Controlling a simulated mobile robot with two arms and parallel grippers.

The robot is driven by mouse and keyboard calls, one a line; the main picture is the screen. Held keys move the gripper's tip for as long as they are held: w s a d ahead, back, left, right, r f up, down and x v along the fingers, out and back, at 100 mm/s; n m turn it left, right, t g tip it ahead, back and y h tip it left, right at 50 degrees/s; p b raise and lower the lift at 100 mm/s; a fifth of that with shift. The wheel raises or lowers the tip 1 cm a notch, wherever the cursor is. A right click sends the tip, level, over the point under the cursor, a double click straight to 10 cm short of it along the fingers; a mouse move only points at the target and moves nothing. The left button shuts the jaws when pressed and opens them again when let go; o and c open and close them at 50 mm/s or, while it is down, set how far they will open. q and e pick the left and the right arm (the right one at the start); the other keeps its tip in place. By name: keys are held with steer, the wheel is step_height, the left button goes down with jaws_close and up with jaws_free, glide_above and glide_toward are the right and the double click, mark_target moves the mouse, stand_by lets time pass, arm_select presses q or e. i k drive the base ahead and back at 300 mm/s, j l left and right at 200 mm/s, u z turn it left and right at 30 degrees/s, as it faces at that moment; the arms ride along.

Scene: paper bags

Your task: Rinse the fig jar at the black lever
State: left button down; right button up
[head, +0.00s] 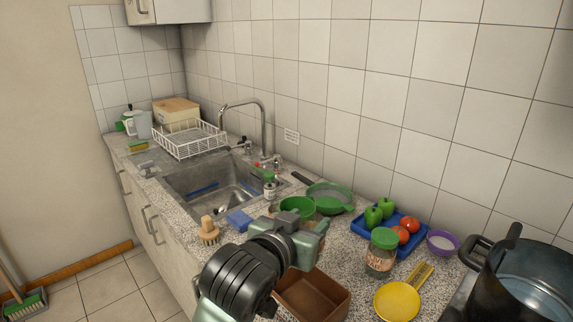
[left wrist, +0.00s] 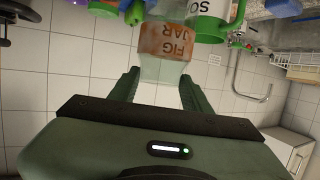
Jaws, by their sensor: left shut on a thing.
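The fig jar (left wrist: 166,45) is in the left wrist view, clear with an orange-brown label reading FIG JAR. My left gripper (left wrist: 159,78) is shut on it, one green finger on each side. In the head view my left gripper (head: 308,232) is over the counter, in front of the sink's right end; it hides the jar there. The steel sink (head: 183,203) is behind and left of it, with a tall curved faucet (head: 264,125). A small dark-topped lever (head: 243,142) stands left of the faucet; its colour is hard to make out. My right gripper is not in view.
A jar with a green lid (head: 384,238) stands right of the gripper, near a blue tray (head: 362,231) of peppers and tomatoes. A brown box (head: 330,297), a brush (head: 208,233) and a green strainer (head: 330,194) crowd the counter. A white rack (head: 190,145) is beyond the sink.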

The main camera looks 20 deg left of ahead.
mark_target(247, 143)
steer(key=i+j+u, duration=0.1)
steer(key=j, duration=0.35)
steer(key=i+j+u, duration=0.1)
steer(key=i+j, duration=0.2)
steer(key=j, duration=0.15)
steer(key=i+j+u, duration=0.1)
steer(key=j, duration=0.35)
steer(key=i+j, duration=0.35)
steer(key=k+j+u, duration=0.05)
